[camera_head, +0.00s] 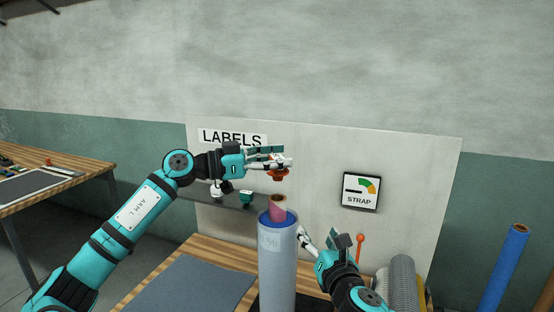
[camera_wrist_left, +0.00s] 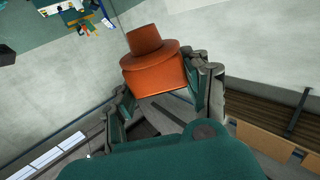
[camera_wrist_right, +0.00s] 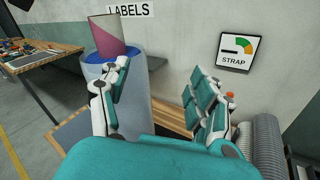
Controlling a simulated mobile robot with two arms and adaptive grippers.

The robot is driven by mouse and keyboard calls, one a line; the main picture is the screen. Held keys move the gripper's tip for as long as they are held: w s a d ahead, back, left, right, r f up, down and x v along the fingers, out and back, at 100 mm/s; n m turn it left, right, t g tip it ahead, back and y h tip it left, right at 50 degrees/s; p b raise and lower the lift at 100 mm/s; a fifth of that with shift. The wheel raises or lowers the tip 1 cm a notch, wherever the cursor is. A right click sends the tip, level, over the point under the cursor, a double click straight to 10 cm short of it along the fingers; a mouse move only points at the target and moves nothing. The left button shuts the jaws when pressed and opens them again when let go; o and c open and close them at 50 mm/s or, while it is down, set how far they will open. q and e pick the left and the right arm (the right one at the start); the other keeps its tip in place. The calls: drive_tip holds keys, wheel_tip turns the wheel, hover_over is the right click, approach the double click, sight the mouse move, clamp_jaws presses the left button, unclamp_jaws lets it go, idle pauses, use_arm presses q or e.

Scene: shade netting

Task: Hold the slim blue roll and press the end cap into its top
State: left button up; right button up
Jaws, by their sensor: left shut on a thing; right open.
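A pale blue roll (camera_head: 277,262) stands upright at the centre of the head view. A pink core (camera_head: 279,207) sticks out of its top; the roll (camera_wrist_right: 137,112) and core (camera_wrist_right: 107,35) also show in the right wrist view. My left gripper (camera_head: 287,161) is shut on the orange end cap (camera_head: 278,175), holding it above the core, apart from it. The stepped cap (camera_wrist_left: 154,72) fills the space between the fingers in the left wrist view. My right gripper (camera_head: 321,242) is open beside the roll, its left finger in front of the roll's side.
A thin dark blue roll (camera_head: 503,267) leans at the far right. Grey mesh rolls (camera_head: 403,284) stand right of my right gripper. A pale panel behind carries a LABELS sign (camera_head: 232,138) and a STRAP sign (camera_head: 361,191). A workbench (camera_head: 60,170) stands at the left.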

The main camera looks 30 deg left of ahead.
sight(280, 215)
drive_tip(key=s+a+r+n+g+y, duration=0.1)
drive_tip(key=s+a+r+n+y, duration=0.1)
drive_tip(key=s+a+n, duration=0.25)
drive_tip(key=shift+n, duration=0.25)
drive_tip(key=shift+x, duration=4.05)
drive_tip(key=shift+r, duration=0.1)
clamp_jaws()
